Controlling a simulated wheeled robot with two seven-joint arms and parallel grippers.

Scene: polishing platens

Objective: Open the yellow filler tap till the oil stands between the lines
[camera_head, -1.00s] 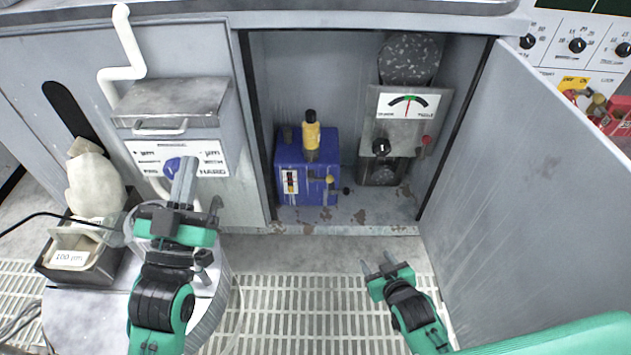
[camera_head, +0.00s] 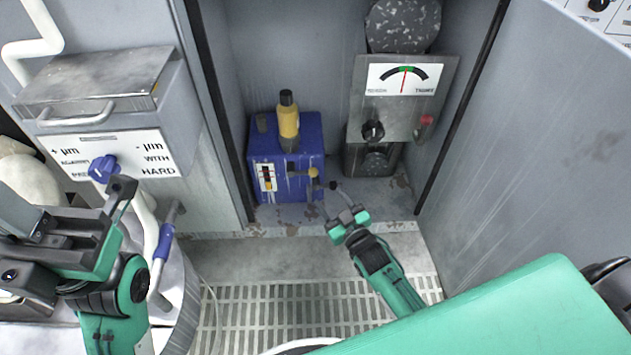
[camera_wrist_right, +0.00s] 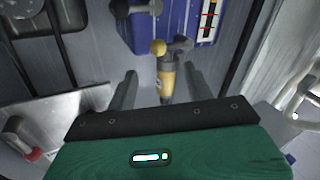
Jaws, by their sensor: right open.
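The blue oil unit (camera_head: 262,150) stands in the open cabinet, with a yellow, black-capped cylinder (camera_head: 289,122) on top. Its white sight gauge (camera_head: 267,177) has dark and red marks and yellow low down; the exact level is too small to read. The yellow tap knob (camera_head: 313,172) is on the front, right of the gauge, and shows in the right wrist view (camera_wrist_right: 158,47). My right gripper (camera_head: 326,190) is open and empty, just below and right of the knob. In the wrist view the knob lies beyond the fingertips, between their lines. My left gripper (camera_head: 70,235) is at the left; its jaws are unclear.
A dark-ended lever (camera_head: 333,185) sits close to my right fingers. A dial unit (camera_head: 404,85) with a black knob and red-tipped lever stands right of the blue unit. The open cabinet door (camera_head: 540,150) bounds the right.

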